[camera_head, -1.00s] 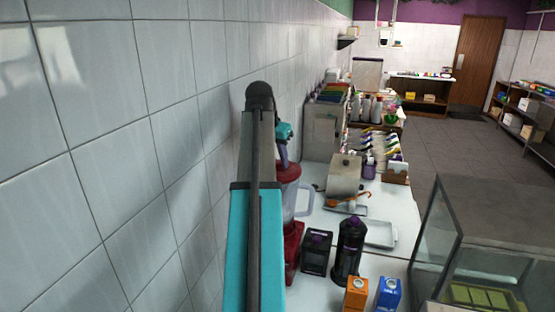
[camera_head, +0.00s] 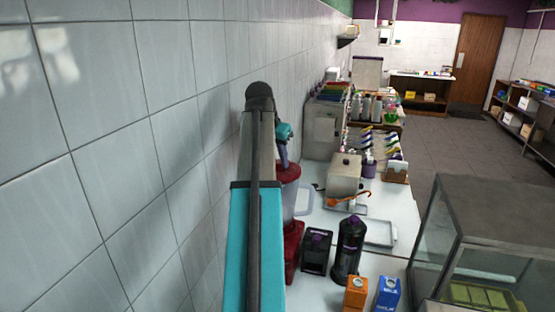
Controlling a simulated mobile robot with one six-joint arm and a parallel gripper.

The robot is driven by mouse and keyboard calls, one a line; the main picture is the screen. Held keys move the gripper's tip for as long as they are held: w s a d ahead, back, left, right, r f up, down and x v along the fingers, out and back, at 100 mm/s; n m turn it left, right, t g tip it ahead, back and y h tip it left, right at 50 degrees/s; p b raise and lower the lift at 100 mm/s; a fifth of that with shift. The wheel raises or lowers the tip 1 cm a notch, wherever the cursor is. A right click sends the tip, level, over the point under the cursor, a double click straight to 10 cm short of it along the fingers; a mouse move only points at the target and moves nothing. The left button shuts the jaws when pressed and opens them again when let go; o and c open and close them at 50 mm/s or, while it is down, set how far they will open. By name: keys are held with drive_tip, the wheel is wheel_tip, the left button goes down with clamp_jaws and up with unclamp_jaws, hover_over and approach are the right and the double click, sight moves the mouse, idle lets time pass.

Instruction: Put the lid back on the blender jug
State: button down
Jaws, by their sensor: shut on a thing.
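The blender stands on the counter along the tiled wall, partly hidden behind my arm. Its red base (camera_head: 292,245) and the pale, clear handle of the jug (camera_head: 304,198) show to the right of the arm. The red lid (camera_head: 289,172) is at the top of the jug, under my gripper (camera_head: 283,158). My gripper points down and is shut on the lid. Its fingertips are small and mostly hidden by my arm. I cannot tell whether the lid is fully seated on the rim or just above it.
A dark container (camera_head: 317,252) and a black bottle (camera_head: 348,250) stand right of the blender. Orange (camera_head: 356,292) and blue (camera_head: 388,293) cartons are in front. A grey tray (camera_head: 381,232) and metal box (camera_head: 344,175) lie beyond. A glass case (camera_head: 490,235) stands at right; the tiled wall is close on the left.

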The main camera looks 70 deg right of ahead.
idle(0.4)
drive_tip(key=c, duration=0.8)
unclamp_jaws()
drive_tip(key=shift+r, duration=0.1)
drive_tip(key=shift+r+p, duration=0.75)
drive_tip(key=shift+r, duration=2.7)
clamp_jaws()
